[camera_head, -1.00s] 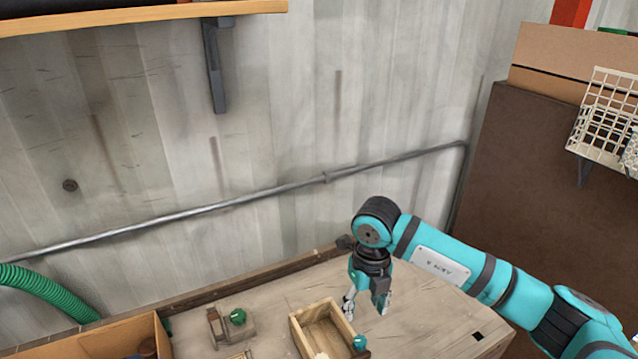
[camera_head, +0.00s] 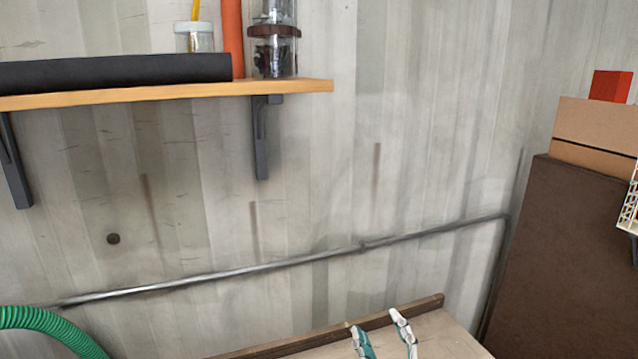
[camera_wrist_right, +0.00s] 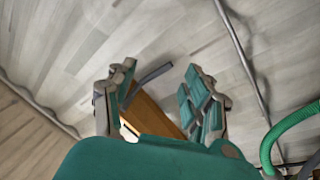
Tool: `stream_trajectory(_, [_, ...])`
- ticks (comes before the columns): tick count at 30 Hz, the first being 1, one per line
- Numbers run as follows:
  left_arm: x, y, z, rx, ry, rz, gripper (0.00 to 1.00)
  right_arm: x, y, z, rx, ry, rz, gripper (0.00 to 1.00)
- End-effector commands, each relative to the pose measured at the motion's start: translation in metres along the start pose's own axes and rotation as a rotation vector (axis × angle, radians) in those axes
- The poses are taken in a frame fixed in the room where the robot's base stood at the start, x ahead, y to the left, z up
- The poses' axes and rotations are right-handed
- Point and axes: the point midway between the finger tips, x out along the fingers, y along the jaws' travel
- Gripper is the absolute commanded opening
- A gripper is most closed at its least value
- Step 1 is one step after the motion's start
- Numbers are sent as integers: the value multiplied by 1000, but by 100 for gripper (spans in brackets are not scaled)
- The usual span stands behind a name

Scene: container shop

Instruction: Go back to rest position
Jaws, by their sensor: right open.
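My right gripper (camera_head: 381,334) shows at the bottom edge of the head view, with only its two fingers in sight above the wooden workbench (camera_head: 440,338). The fingers are apart with nothing between them. In the right wrist view the open fingers (camera_wrist_right: 158,100) also show empty, with the wall and part of a wooden shelf (camera_wrist_right: 150,115) behind them. My left gripper is in neither view.
A wall shelf (camera_head: 150,96) holds a black long box (camera_head: 115,70), an orange tube (camera_head: 232,38) and jars (camera_head: 273,50). A metal pipe (camera_head: 290,262) runs along the wall. A green hose (camera_head: 50,322) is at lower left. A brown board (camera_head: 560,240) stands at right.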

Motion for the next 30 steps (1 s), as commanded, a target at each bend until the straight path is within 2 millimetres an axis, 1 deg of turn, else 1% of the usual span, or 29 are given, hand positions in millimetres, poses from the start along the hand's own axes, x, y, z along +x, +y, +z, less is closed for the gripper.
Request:
stream_trajectory(1, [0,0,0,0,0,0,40,-18,2,35,70,-155,9,52])
stream_trajectory(2, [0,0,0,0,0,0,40,-29,2,55,108,-248,10,52])
stream_trajectory(3, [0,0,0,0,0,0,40,-47,0,80,154,-369,7,52])
stream_trajectory(5, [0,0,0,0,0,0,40,-78,-6,113,218,-544,-11,52])
stream_trajectory(6, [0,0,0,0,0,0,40,-100,-12,132,256,-651,-30,52])
stream_trajectory(8, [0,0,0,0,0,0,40,-131,-22,152,302,-792,-62,52])
stream_trajectory(9, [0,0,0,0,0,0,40,-151,-28,162,329,-872,-85,52])
stream_trajectory(11, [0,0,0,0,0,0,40,-178,-37,172,363,-977,-121,52])
stream_trajectory(12, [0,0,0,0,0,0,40,-195,-42,178,382,-1039,-143,52])
stream_trajectory(14, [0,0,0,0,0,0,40,-218,-49,182,407,-1121,-178,52])
stream_trajectory(15, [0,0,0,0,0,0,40,-233,-54,185,422,-1172,-202,52])
stream_trajectory(19, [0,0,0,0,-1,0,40,-278,-67,186,468,-1319,-279,52])
stream_trajectory(23, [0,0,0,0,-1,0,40,-320,-77,181,506,-1447,-359,52])
stream_trajectory(24, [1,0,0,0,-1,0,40,-323,-83,188,508,-1464,-371,52])
stream_trajectory(30, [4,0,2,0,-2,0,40,-322,-117,239,503,-1479,-378,52])
